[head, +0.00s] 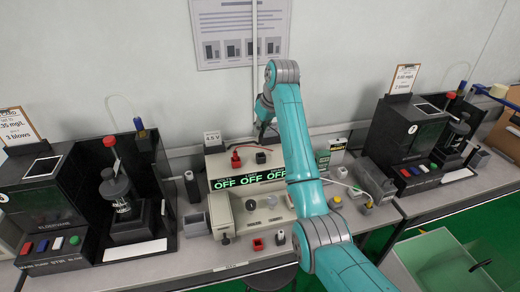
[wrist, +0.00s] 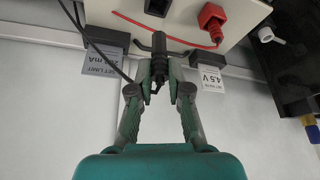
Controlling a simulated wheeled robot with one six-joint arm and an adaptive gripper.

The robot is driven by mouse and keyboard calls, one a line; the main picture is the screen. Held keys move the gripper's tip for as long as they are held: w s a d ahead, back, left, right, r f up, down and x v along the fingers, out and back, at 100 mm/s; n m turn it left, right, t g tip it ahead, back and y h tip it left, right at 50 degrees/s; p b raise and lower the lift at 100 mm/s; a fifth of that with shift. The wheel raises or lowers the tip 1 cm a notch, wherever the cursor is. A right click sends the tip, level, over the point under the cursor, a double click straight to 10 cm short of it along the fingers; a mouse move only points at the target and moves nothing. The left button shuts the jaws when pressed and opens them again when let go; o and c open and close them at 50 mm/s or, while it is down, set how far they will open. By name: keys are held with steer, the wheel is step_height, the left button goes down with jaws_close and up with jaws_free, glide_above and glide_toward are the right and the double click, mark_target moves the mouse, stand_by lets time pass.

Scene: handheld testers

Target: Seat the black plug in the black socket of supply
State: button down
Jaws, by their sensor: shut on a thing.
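The supply (head: 222,163) is a cream box on the bench, with three green OFF readouts on its front. On its top are a black socket (head: 260,157) and a red socket (head: 236,161). In the wrist view the black socket (wrist: 156,6) is at the top edge, partly cut off. My gripper (wrist: 160,74) is shut on the black plug (wrist: 158,45), which points towards the supply, apart from the black socket in this view. A black cable hangs beside it. In the head view my arm hides much of the gripper and the plug.
A red lead (wrist: 165,37) runs from the red socket across the supply's edge. Cards reading 4.5 V (wrist: 211,78) and 20 mA (wrist: 100,62) stand near the wall. Black tester stations (head: 125,195) flank the supply. A green bin (head: 450,262) is at lower right.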

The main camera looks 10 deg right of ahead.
mark_target(262, 143)
step_height(262, 143, down, 8)
steer(key=shift+r, duration=0.15)
stand_by(0.4)
steer(key=c, duration=1.1)
jaws_free()
